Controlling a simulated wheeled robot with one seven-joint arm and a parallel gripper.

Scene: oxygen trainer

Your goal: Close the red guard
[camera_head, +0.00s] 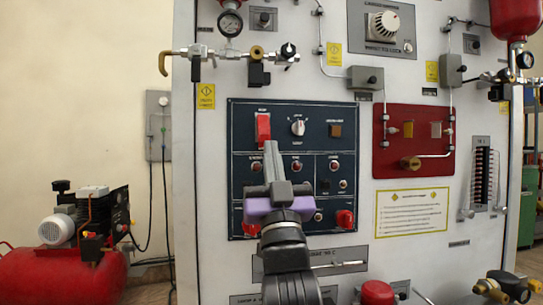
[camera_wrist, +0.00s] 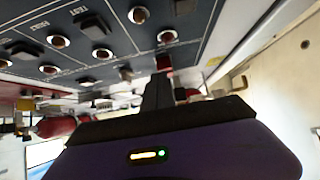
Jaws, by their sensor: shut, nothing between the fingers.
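The red guard (camera_head: 263,128) is a small upright red block at the upper left of the dark blue panel (camera_head: 345,112) in the head view. I cannot tell from here how far it is swung open. My gripper (camera_head: 270,146) is shut and empty, its fingers pointing up toward the panel. The fingertips appear just below and slightly right of the guard; I cannot tell whether they touch it. In the wrist view the shut fingers (camera_wrist: 158,84) have a dark red piece (camera_wrist: 164,62) just beyond them, perhaps the guard.
A red valve plate (camera_head: 412,168) is to the right. A red compressor (camera_head: 75,275) stands on the floor at left.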

